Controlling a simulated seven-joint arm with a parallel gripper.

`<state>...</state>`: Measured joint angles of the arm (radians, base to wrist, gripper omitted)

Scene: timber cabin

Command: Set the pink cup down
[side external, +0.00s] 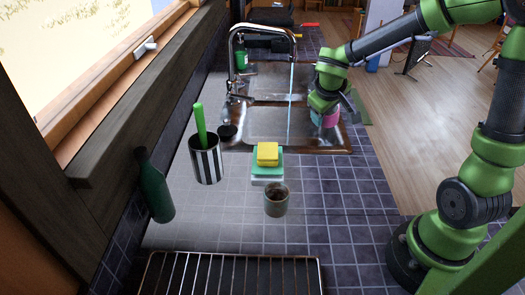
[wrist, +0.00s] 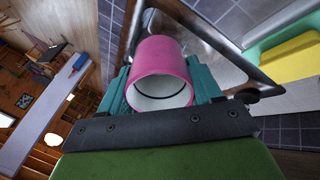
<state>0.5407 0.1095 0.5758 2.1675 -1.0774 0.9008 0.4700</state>
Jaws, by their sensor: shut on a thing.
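The pink cup (wrist: 163,60) is between the teal fingers of my gripper (wrist: 170,92) in the wrist view, with its round opening facing the camera and a pale inside. In the side view the pink cup (side external: 329,119) shows only partly below my gripper (side external: 325,108), at the right edge of the sink. My gripper is shut on the cup. Whether the cup's base touches the sink rim or counter is hidden.
The metal sink (side external: 262,147) has a tap (side external: 262,30) with running water. A yellow sponge (side external: 267,153), a grey cup (side external: 276,200), a striped holder (side external: 206,160), a green bottle (side external: 153,187) and a rack (side external: 230,275) stand nearer. Tiled counter (side external: 355,200) at front right is clear.

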